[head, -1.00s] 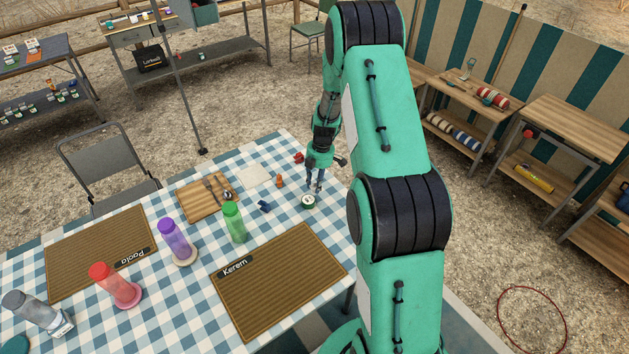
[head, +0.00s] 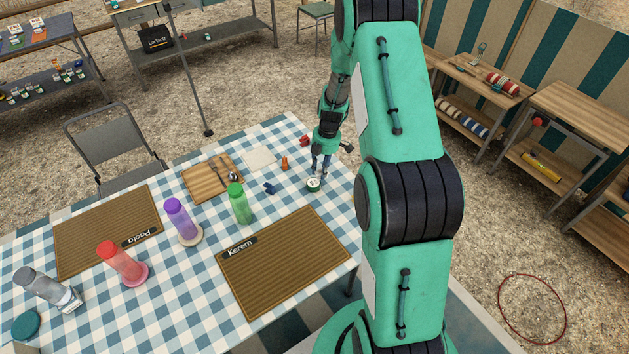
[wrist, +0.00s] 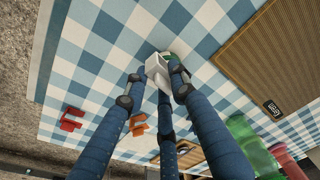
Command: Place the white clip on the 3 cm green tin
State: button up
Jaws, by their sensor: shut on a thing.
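The white clip (wrist: 157,69) is between my fingertips in the wrist view. My gripper (head: 321,173) is shut on it; the fingers also fill the middle of the wrist view (wrist: 163,78). The small green tin (head: 313,185) stands on the checked tablecloth, with a pale top, right by the fingertips in the head view. In the wrist view a green edge of the tin (wrist: 168,57) shows just beyond the clip, which hides much of it. I cannot tell whether the clip touches the tin.
A red clip (head: 305,141), an orange clip (head: 285,162) and a blue clip (head: 269,188) lie nearby. The green bottle (head: 239,204) and Kerem's placemat (head: 285,262) are at the front left of the tin. The cutlery board (head: 203,183) lies farther left.

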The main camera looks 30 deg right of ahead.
jog(key=s+a+r+n, duration=0.1)
jog(key=s+a, duration=0.3)
jog(key=s, duration=0.3)
jog(key=s+a+r+n+p, duration=0.1)
jog(key=s+a, duration=0.3)
jog(key=s, duration=0.2)
jog(key=shift+s+a+r, duration=0.25)
jog(key=shift+s+r, duration=0.15)
jog(key=shift+w, duration=0.1)
jog(key=b, duration=0.2)
send_over(312, 182)
jog(key=shift+w+d+f, duration=0.1)
jog(key=shift+d+f, duration=0.15)
jog(key=shift+f, duration=0.5)
jog(key=shift+f, duration=0.15)
jog(key=shift+f, duration=1.6)
jog(key=shift+f+b, duration=0.2)
jog(key=shift+b, duration=0.2)
